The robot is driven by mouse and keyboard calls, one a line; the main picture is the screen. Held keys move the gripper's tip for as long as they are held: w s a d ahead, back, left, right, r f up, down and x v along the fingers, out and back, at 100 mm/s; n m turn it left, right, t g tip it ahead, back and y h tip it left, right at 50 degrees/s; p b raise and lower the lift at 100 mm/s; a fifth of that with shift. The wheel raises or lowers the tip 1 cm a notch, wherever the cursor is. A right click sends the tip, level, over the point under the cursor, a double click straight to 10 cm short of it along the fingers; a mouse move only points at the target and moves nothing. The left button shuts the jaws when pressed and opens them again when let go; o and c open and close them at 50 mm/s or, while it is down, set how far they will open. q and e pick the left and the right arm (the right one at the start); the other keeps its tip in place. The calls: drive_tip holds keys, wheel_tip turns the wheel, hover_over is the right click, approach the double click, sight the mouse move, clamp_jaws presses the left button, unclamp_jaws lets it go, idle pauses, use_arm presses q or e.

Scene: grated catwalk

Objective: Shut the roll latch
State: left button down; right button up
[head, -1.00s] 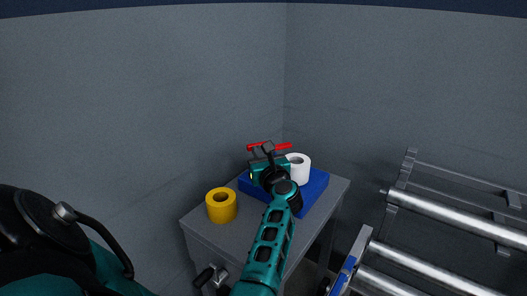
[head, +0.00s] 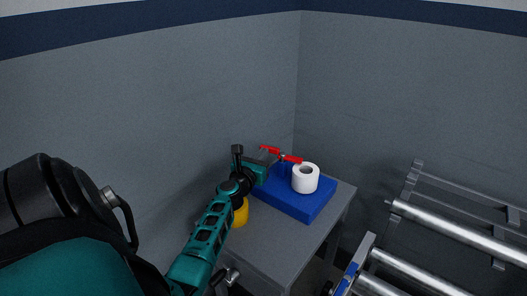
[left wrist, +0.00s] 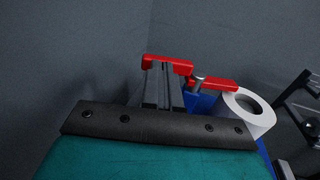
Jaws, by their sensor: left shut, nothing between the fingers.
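The roll latch is a blue base (head: 307,207) on the grey table, with a red bar (head: 290,158) on a post at its back. A white roll (head: 306,179) stands upright on the base, just right of the post. In the left wrist view the red bar (left wrist: 215,83) runs past a metal bolt toward the white roll (left wrist: 250,108). My left gripper (head: 268,152) is shut and empty at the bar's left end. Its fingers (left wrist: 163,75) overlap the bar in the wrist view; I cannot tell if they touch. My right gripper is out of view.
A yellow roll (head: 240,212) stands on the table (head: 268,243), partly hidden by my left arm. Grey walls meet behind the table. A roller conveyor (head: 440,230) with metal rollers stands to the right. The table's front right is clear.

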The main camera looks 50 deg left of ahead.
use_arm(q)
drive_tip(key=shift+w+a, duration=0.45)
drive_tip(key=shift+a, duration=0.2)
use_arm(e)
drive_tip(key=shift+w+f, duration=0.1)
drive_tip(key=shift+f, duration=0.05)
use_arm(q)
drive_tip(key=shift+w+a+r, duration=0.1)
drive_tip(key=shift+r, duration=0.05)
